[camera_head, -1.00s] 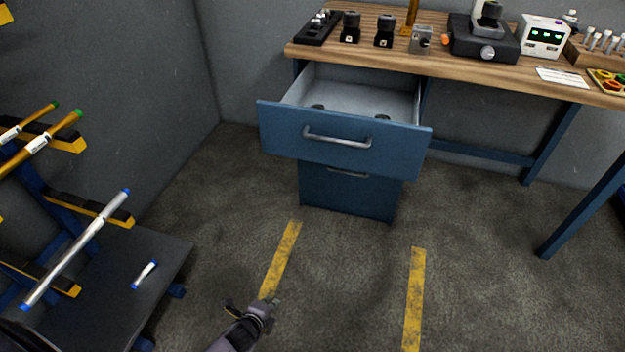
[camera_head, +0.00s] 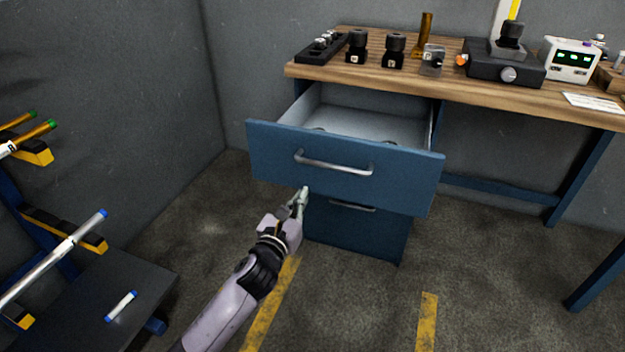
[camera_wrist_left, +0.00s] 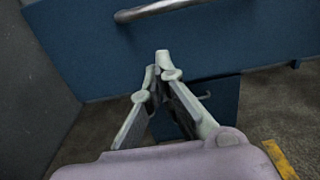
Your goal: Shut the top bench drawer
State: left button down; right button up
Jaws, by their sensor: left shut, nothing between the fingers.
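The top bench drawer (camera_head: 345,165) is pulled out from under the wooden bench, with its blue front, a silver bar handle and a grey inside showing. Small dark items inside are mostly hidden by the front. My left gripper (camera_head: 302,196) is shut and empty, just below the drawer's handle side, near the lower edge of the front. In the left wrist view, the gripper's fingertips (camera_wrist_left: 158,62) show against the blue drawer front (camera_wrist_left: 90,50), below the handle (camera_wrist_left: 160,9). I cannot tell whether they touch it. My right gripper is not in view.
A lower drawer (camera_head: 357,228) with a handle is shut beneath. The bench top (camera_head: 440,80) holds several tools and devices. A rack with bars (camera_head: 55,255) stands at the left. Open floor (camera_head: 370,290) with yellow lines lies in front.

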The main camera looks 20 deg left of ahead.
aim_at(316, 171)
pick_arm(q)
jog(key=w+b, duration=0.1)
jog(key=w, duration=0.6)
jog(key=shift+w+d+f, duration=0.1)
jog(key=shift+w+d, duration=0.05)
jog(key=shift+w, duration=0.75)
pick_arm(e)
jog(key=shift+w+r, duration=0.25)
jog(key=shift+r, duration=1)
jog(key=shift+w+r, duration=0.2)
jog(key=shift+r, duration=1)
